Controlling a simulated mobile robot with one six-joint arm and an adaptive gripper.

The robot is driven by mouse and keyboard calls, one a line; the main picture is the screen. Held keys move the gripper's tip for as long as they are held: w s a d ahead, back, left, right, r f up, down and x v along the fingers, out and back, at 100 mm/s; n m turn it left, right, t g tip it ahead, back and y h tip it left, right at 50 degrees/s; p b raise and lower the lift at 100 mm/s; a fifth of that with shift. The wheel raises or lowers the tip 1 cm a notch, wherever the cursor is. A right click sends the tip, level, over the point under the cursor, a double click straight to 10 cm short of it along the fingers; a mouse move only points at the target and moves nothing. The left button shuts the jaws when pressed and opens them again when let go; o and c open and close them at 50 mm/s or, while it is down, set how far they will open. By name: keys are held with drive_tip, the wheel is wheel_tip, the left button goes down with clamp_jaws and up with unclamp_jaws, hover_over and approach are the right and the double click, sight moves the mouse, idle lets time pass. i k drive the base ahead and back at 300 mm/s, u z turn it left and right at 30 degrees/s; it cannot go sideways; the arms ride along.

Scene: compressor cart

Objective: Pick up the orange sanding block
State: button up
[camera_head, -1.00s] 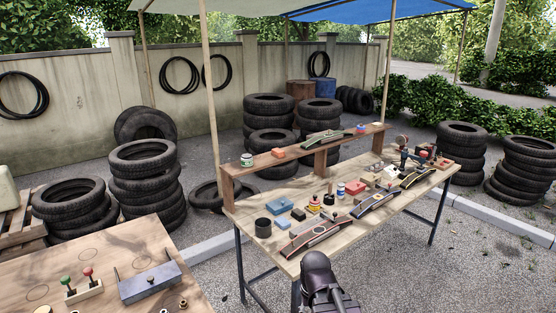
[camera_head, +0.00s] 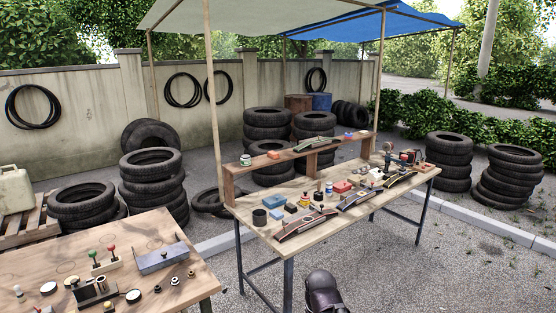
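A small orange block (camera_head: 273,154), which looks like the sanding block, lies on the raised wooden shelf (camera_head: 240,168) at the back of the worktable, left of centre. It is small in the picture, so its shape is hard to make out. Nothing covers it. A dark rounded part of my arm shows at the bottom middle, in front of the table and well apart from the block. My gripper's fingers do not show.
The worktable (camera_head: 268,233) carries a black cup (camera_head: 260,217), a blue block (camera_head: 275,202), a red box (camera_head: 343,187) and several long sanding tools. A canopy post (camera_head: 211,100) rises at its left. A second table (camera_head: 190,285) stands front left. Open gravel lies front right.

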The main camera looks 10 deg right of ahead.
sight(273, 155)
drive_tip(key=z, duration=0.3)
drive_tip(key=i, duration=0.45)
drive_tip(key=z, duration=0.65)
drive_tip(key=i, duration=0.8)
drive_tip(key=z, duration=0.25)
drive_tip(key=i, duration=1.55)
drive_tip(key=u, duration=1.15)
drive_tip(key=i, duration=0.8)
drive_tip(key=u, duration=0.55)
